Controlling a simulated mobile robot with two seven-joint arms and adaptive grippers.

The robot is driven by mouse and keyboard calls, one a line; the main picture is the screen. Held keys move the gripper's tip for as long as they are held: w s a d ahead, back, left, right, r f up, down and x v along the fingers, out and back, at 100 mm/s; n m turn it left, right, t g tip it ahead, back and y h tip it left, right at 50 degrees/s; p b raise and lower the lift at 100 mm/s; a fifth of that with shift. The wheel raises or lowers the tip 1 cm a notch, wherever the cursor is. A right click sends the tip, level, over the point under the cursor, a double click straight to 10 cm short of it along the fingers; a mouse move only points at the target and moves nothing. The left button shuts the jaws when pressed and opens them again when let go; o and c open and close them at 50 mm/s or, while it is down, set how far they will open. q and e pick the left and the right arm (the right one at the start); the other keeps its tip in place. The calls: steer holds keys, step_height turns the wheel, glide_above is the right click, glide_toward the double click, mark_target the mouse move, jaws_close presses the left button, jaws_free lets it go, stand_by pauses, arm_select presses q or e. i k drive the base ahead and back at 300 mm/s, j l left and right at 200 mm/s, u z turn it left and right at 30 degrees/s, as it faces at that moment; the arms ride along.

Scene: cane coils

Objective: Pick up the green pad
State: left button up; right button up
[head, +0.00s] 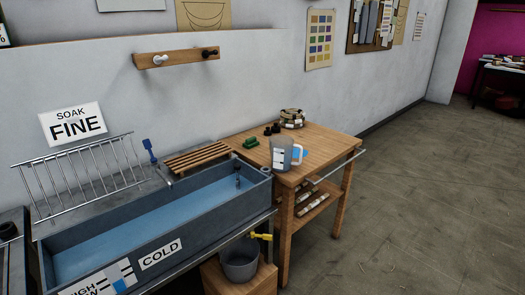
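A small dark green object (251,142), which looks like the green pad, lies on the wooden table (322,140) near its left edge, close to the basin. It is small in view, so its exact shape is hard to tell. Neither of my grippers is in the head view.
A grey measuring jug (281,153), a blue item (299,154), small dark pieces (272,129) and a coil bundle (292,118) share the table. A long water basin (150,262) with a wooden slat rack (197,157) adjoins it. A bucket (240,262) stands below. Floor on the right is clear.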

mark_target(252, 142)
steer(key=i+l+u, duration=0.2)
steer(key=i+l, duration=0.15)
steer(key=l, duration=0.3)
steer(key=i+l+u, duration=0.1)
steer(key=l, duration=0.25)
steer(key=i+l+u, duration=0.1)
steer(key=i+l, duration=0.15)
steer(key=i+l+u, duration=0.1)
steer(key=l, duration=0.4)
